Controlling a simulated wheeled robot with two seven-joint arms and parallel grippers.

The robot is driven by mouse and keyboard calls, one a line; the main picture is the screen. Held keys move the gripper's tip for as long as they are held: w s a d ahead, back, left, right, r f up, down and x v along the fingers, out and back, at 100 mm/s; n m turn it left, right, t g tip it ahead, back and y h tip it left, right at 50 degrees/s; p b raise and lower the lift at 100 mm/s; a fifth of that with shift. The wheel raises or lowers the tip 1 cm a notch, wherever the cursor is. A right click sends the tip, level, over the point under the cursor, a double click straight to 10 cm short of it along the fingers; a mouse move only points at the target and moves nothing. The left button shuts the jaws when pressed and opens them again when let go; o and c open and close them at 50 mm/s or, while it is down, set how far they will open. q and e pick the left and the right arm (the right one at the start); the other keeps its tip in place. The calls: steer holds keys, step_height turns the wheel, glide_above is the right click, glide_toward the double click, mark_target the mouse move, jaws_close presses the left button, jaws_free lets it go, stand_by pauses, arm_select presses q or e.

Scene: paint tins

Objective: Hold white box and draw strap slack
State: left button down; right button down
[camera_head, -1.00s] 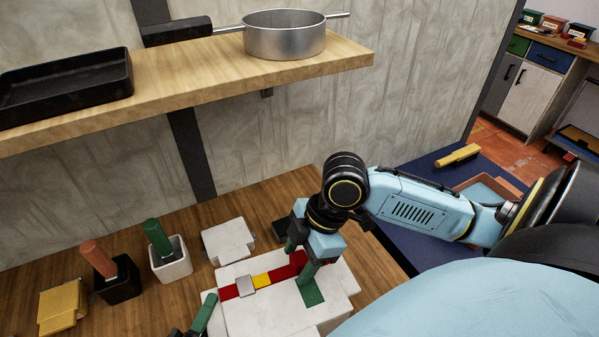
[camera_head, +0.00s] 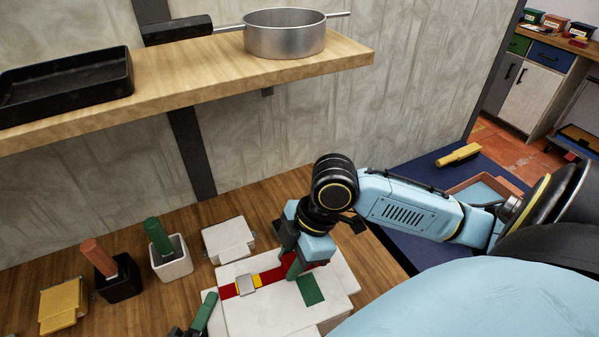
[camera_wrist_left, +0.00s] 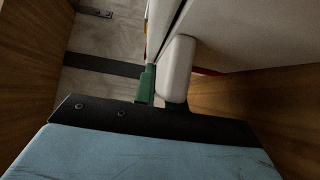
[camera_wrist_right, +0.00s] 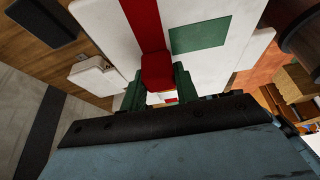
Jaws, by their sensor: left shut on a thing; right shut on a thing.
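The white box (camera_head: 262,312) lies on the wooden table, with a green patch on top. A red strap (camera_head: 270,276) crosses it through a grey buckle (camera_head: 247,285), and a yellow mark on the strap shows on both sides of the buckle. My right gripper (camera_head: 291,262) is above the box, shut on a raised red strap end, which also shows in the right wrist view (camera_wrist_right: 156,72). My left gripper (camera_head: 201,322) is at the box's left side.
A white block (camera_head: 229,240), a white pot (camera_head: 171,263), a black pot (camera_head: 119,283) and a yellow block (camera_head: 61,306) stand left and behind. A wooden shelf (camera_head: 200,88) with a pan (camera_head: 284,36) and black tray (camera_head: 65,85) overhangs the table.

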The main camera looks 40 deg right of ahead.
arm_select(q)
steer(key=shift+s+f, duration=0.15)
steer(key=shift+f, duration=0.15)
arm_select(e)
steer(key=shift+w+a, duration=0.25)
steer(key=shift+a, duration=0.55)
steer(key=shift+w+a, duration=0.25)
steer(key=shift+a, duration=0.5)
steer(key=c, duration=1)
jaws_free()
steer(key=shift+c, duration=0.2)
steer(key=v, duration=1.2)
arm_select(q)
steer(key=c, duration=1.6)
jaws_free()
steer(key=shift+o, duration=1.1)
steer(key=shift+r, duration=0.15)
